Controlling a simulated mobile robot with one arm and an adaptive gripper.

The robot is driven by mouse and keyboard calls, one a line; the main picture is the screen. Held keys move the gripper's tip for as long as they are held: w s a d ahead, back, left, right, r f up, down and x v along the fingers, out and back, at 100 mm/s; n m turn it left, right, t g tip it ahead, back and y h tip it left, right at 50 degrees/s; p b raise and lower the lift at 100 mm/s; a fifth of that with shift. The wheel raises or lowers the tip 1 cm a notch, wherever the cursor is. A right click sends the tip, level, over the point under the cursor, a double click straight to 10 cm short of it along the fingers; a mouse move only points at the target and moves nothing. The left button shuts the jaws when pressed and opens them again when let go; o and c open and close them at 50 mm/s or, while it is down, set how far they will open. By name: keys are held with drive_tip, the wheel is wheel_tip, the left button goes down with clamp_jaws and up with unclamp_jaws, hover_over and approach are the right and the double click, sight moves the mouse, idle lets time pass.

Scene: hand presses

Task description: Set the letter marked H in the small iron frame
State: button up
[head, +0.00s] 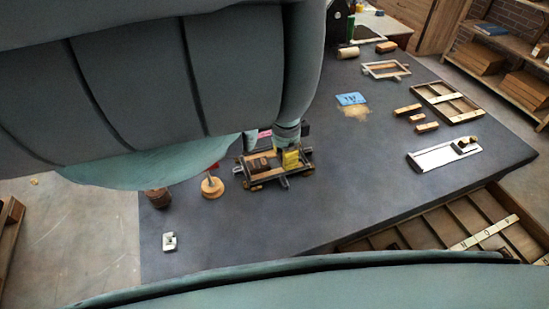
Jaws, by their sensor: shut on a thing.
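A small dark frame (284,174) with metal tabs lies on the grey table near the middle of the view. Wooden blocks sit inside it. My gripper (289,143) is directly above its right part, partly hidden by my own arm. It is shut on a yellow block (291,159), which shows at the frame's right side. I cannot read a letter on the block, and I cannot tell whether it rests in the frame or is just above it. Another small frame (368,75) lies empty farther back on the table.
A round wooden-based thing with red on it (213,188) and a brown cylinder (158,198) stand left of the near frame. A metal tray (432,158), wooden blocks (407,110) and a divided wooden tray (431,98) lie right. The front table is mostly clear.

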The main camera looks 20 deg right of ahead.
sight(274, 163)
drive_tip(key=shift+w+a+f, duration=0.1)
drive_tip(key=shift+w+a, duration=0.3)
drive_tip(key=shift+w, duration=0.45)
drive_tip(key=shift+w+a+f, duration=0.1)
drive_tip(key=shift+w+a, duration=0.3)
drive_tip(key=shift+w, duration=0.4)
drive_tip(key=shift+w+f, duration=0.1)
drive_tip(key=shift+w, duration=0.05)
drive_tip(key=shift+f+p, duration=0.4)
drive_tip(key=shift+f, duration=0.45)
drive_tip(key=shift+a+f, duration=0.1)
drive_tip(key=shift+f, duration=0.65)
drive_tip(key=shift+f, duration=0.1)
drive_tip(key=shift+f, duration=0.15)
drive_tip(key=o, duration=0.8)
